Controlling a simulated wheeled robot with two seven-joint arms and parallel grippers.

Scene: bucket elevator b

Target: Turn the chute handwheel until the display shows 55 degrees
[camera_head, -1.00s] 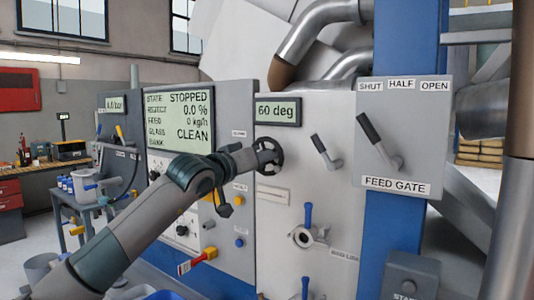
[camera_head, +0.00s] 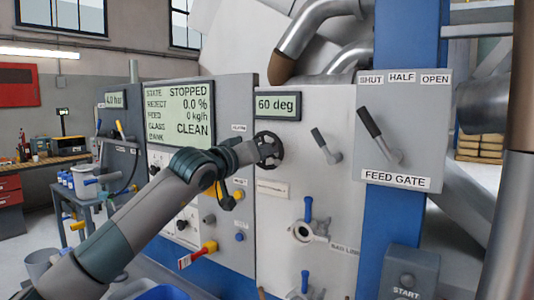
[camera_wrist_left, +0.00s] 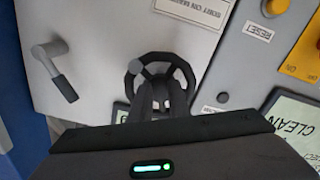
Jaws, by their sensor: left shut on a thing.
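The black chute handwheel (camera_head: 270,150) is on the pale panel, under the small display (camera_head: 277,106), which reads 60 deg. My left gripper (camera_head: 258,152) reaches it from the left and is shut on it. In the left wrist view, the gripper fingers (camera_wrist_left: 158,100) lie over the lower part of the handwheel (camera_wrist_left: 186,70), near its hub; a round grey knob shows at its upper left rim. Exactly which part is between the fingertips is hard to tell. My right gripper is not in view.
A lever (camera_head: 326,146) sits right of the handwheel, and the feed gate lever (camera_head: 380,136) is farther right. A large screen (camera_head: 180,116) reads STOPPED. Blue-handled valves (camera_head: 308,212) are below. A blue bin (camera_head: 163,293) is at the bottom.

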